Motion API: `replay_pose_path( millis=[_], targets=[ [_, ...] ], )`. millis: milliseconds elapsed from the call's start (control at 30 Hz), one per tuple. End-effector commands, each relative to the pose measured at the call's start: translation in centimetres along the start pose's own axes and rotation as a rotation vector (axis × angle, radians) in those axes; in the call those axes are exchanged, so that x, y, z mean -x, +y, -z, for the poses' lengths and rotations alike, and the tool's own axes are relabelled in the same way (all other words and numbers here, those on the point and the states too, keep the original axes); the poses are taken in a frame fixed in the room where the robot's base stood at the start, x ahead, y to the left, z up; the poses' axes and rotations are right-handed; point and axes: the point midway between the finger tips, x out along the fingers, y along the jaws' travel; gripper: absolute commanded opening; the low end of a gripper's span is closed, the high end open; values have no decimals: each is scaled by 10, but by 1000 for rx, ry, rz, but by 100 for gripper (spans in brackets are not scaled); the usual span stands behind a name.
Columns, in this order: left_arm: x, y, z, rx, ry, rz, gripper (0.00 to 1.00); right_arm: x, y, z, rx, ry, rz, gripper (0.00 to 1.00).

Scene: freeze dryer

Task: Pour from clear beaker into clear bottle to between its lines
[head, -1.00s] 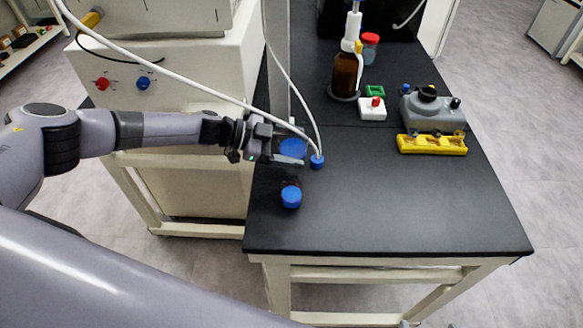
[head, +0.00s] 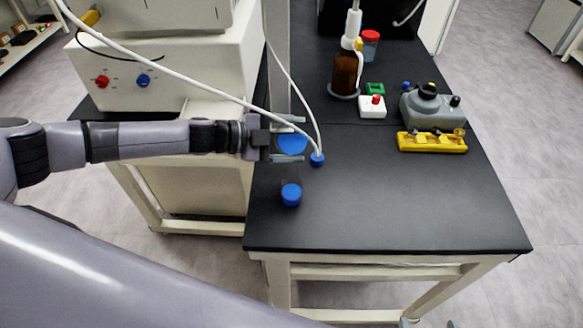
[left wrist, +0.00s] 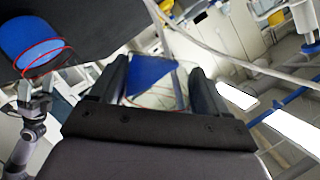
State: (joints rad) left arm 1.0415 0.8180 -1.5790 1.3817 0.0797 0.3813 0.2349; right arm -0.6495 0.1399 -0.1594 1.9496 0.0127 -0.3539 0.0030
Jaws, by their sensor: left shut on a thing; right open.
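My left gripper (head: 287,139) is shut on the clear beaker of blue liquid (head: 291,143), above the bench's left side. In the left wrist view the beaker (left wrist: 150,80) sits between the two fingers, its liquid surface slanted across the glass. The clear bottle (head: 291,194) stands on the bench nearer the front, apart from the beaker. It shows blue inside, and in the left wrist view the bottle (left wrist: 32,45) has two red lines; I cannot tell the exact level against them. My right gripper (left wrist: 40,98) shows small in the left wrist view, open and away from both vessels.
A white tube runs to a blue fitting (head: 317,159) close right of the beaker. A yellow rack (head: 432,143), a grey device (head: 432,108), a white block with a red knob (head: 373,106) and a brown bottle (head: 345,75) stand further right and back. The front right bench is clear.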

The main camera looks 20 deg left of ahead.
Motion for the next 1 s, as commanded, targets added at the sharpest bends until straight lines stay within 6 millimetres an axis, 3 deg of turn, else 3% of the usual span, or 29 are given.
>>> replay_pose_path(
  millis=[1000],
  targets=[
    [0, -2, 0, -55, 1, 24, 39, 0, 0, 0, 0, -1, 0, 94]
  ],
)
